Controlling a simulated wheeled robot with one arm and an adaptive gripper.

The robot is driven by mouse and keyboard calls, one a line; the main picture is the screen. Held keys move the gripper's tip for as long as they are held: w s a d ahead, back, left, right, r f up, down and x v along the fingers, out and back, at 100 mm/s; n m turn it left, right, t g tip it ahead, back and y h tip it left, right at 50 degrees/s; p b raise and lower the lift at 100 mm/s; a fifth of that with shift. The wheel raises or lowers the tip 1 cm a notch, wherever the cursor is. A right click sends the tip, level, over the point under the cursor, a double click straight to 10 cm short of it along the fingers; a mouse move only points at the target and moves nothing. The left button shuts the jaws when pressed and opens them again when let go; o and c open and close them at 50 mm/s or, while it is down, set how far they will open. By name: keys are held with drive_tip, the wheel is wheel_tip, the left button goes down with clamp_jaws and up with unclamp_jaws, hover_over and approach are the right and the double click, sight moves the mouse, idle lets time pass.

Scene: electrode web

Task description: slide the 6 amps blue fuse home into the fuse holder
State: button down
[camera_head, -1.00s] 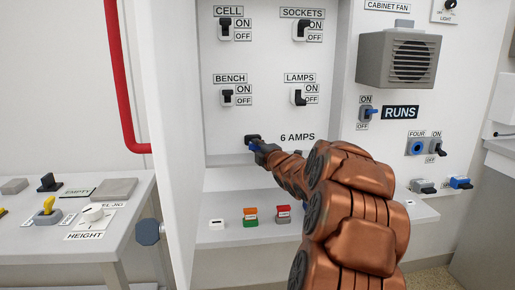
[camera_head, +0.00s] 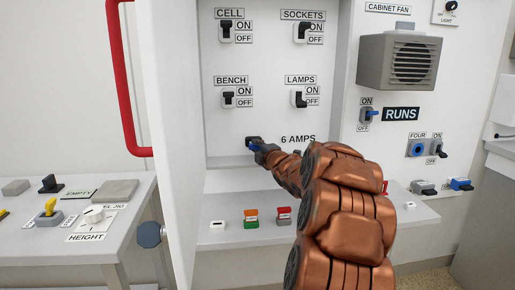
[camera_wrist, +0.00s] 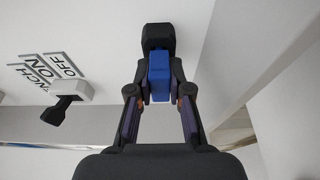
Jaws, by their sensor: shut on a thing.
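The blue fuse (camera_wrist: 159,78) is between the fingertips of my gripper (camera_wrist: 160,88) in the wrist view, and my gripper is shut on it. The far end of the fuse meets the black fuse holder (camera_wrist: 158,38); how deep it sits inside cannot be told. In the head view the fuse holder (camera_head: 251,141) is on the white cabinet's back panel, left of the "6 AMPS" label (camera_head: 298,139). My gripper (camera_head: 257,147) is right at it, and my arm covers the area to the lower right.
Above the holder are the BENCH switch (camera_head: 228,98) and LAMPS switch (camera_head: 298,98). An orange-green fuse (camera_head: 251,217) and a red-topped one (camera_head: 283,214) stand on the shelf below. The open cabinet door (camera_head: 172,120) bounds the left side.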

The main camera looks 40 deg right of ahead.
drive_tip(key=shift+w+d, duration=0.15)
drive_tip(key=shift+w, duration=0.1)
drive_tip(key=c, duration=1)
unclamp_jaws()
drive_tip(key=v, duration=1.2)
